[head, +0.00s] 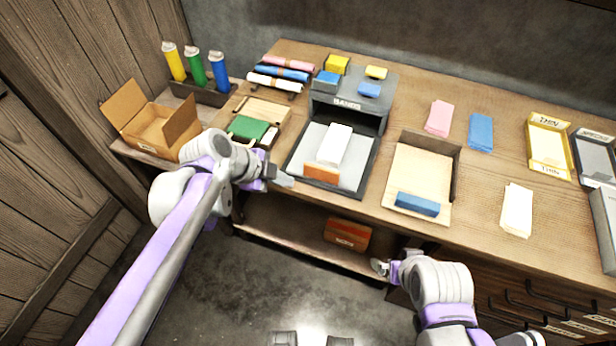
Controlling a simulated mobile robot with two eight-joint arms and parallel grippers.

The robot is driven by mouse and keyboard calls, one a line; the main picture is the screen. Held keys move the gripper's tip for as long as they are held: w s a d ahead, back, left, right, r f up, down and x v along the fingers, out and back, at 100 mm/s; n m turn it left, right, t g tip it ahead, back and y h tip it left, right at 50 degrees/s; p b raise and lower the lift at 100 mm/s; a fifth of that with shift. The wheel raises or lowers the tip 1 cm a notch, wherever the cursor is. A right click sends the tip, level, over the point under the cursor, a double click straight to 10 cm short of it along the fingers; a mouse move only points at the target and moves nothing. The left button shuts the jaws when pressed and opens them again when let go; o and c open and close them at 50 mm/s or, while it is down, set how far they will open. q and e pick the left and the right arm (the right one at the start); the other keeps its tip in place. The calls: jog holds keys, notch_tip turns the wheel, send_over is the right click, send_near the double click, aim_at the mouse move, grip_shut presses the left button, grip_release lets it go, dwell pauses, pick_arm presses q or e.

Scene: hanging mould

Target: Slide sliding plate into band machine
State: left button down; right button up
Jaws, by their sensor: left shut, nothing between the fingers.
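The band machine (347,103) is a dark grey box labelled BANDS at the back middle of the bench. The light grey sliding plate (351,177) lies in a dark-rimmed tray in front of the machine's opening. A white block (334,146) and an orange block (321,171) rest on the plate. My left gripper (288,181) is shut and empty at the tray's front left corner; I cannot tell whether it touches the rim. My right gripper (379,267) is low, in front of the bench edge; its fingers are too small to read.
An open cardboard box (122,107) and coloured bottles stand at the left. Rolls and a green piece (248,128) lie left of the machine. A wooden tray (415,171) with a blue block (417,204) is to the right. Several folded cloths and labelled trays lie farther right.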

pick_arm(q)
jog(key=shift+m, duration=0.3)
jog(key=x, duration=0.3)
jog(key=w+r+x, duration=0.1)
jog(key=x, duration=0.3)
jog(key=w+x, duration=0.1)
jog(key=x, duration=0.3)
jog(key=shift+w+d+b, duration=0.25)
jog(key=shift+d+b, duration=0.1)
jog(key=shift+b, duration=0.05)
jog(key=shift+w+d+f, duration=0.1)
jog(key=shift+w+d, duration=0.1)
jog(key=shift+w, duration=0.4)
